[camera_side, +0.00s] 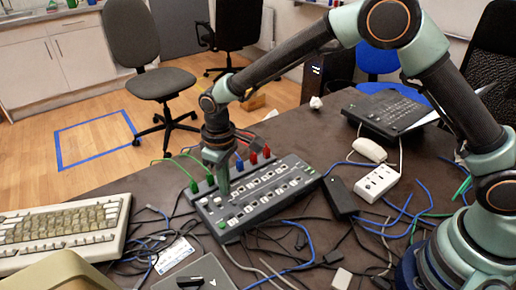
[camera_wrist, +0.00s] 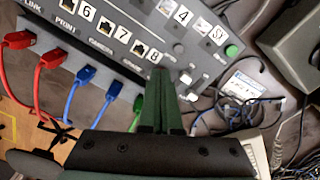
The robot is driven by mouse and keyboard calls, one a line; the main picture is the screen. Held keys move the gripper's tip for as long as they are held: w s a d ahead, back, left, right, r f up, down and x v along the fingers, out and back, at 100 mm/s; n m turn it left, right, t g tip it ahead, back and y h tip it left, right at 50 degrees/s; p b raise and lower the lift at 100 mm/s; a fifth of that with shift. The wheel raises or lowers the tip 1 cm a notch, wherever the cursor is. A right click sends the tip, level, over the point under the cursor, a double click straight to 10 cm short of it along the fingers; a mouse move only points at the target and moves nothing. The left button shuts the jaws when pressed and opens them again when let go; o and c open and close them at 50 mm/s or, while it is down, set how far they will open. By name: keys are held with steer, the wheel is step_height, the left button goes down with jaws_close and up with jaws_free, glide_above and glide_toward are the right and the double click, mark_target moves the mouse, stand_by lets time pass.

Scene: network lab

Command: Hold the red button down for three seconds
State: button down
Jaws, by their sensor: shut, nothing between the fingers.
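A dark grey panel box (camera_side: 262,211) with numbered ports lies on the table, and it fills the top of the wrist view (camera_wrist: 210,60). I cannot make out a red button in either view; one may be hidden behind my fingers. My gripper (camera_side: 224,193) is shut and empty, pointing down at the left end of the panel. Its fingertips (camera_wrist: 158,73) are at the panel's edge beside port 8 in the wrist view. I cannot tell whether they touch it. A green button (camera_wrist: 231,51) and pale round knobs (camera_wrist: 186,78) show near them.
Red, blue and green cables plug into the panel's back edge, with a red plug (camera_side: 267,150) near its right end. A keyboard (camera_side: 62,232) lies at left. Loose cables cover the table front. A white power strip (camera_side: 377,183) and a mouse (camera_side: 369,149) lie to the right.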

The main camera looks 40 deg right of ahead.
steer(key=shift+r, duration=2.5)
steer(key=shift+d+r, duration=0.2)
steer(key=shift+r, duration=0.05)
steer(key=s+d+r+m+t, duration=0.2)
steer(key=s+d+r, duration=0.2)
steer(key=d+r, duration=0.35)
steer(key=s+d+r+m+t, duration=0.2)
steer(key=s+d+r, duration=0.2)
steer(key=d+r, duration=0.4)
steer(key=s+d+f+m+t, duration=0.1)
steer(key=s+d+m, duration=0.1)
steer(key=s+d, duration=0.4)
steer(key=shift+s+t, duration=0.3)
steer(key=shift+s, duration=0.3)
